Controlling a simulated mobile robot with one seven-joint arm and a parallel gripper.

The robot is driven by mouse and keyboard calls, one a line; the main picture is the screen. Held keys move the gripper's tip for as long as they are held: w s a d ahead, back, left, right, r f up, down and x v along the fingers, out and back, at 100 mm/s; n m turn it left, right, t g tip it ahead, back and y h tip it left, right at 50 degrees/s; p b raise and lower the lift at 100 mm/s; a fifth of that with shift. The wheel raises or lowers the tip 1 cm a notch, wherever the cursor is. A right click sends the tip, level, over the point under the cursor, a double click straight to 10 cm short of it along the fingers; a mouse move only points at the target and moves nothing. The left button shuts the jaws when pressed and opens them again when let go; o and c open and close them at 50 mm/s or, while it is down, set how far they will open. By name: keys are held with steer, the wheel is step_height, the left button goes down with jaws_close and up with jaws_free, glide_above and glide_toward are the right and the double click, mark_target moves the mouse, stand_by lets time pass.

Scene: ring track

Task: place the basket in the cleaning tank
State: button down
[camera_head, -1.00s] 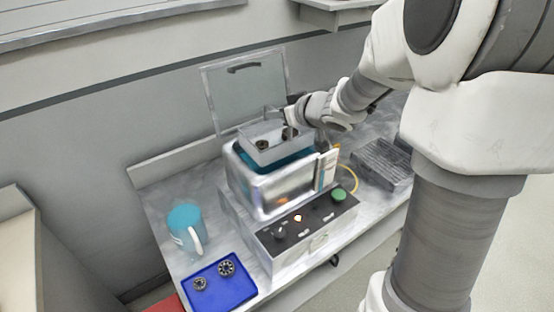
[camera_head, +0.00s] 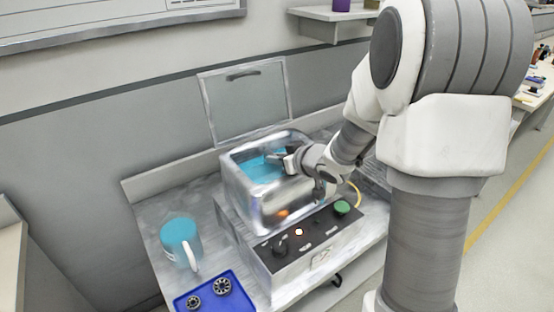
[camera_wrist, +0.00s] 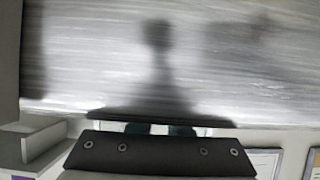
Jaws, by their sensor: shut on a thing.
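The cleaning tank (camera_head: 268,208) is a shiny metal box with blue liquid inside, standing on the bench with its top open. My gripper (camera_head: 278,158) reaches in over the tank's right side, its tip low at the liquid. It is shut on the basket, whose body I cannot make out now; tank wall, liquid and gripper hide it. The wrist view shows mostly a blurred, streaked grey metal surface with a dark shadow, and the basket cannot be told there.
A control box (camera_head: 310,242) with knobs and a green button sits in front.

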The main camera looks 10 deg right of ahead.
steer(key=c, duration=0.9)
jaws_free()
steer(key=shift+o, duration=0.2)
steer(key=shift+s+r, duration=0.1)
steer(key=shift+r, duration=0.05)
steer(key=p+v, duration=0.3)
steer(key=v, duration=0.7)
steer(key=shift+s+d+r, duration=0.2)
steer(key=shift+s, duration=0.05)
steer(key=shift+s+d+r, duration=0.15)
steer(key=shift+s, duration=0.35)
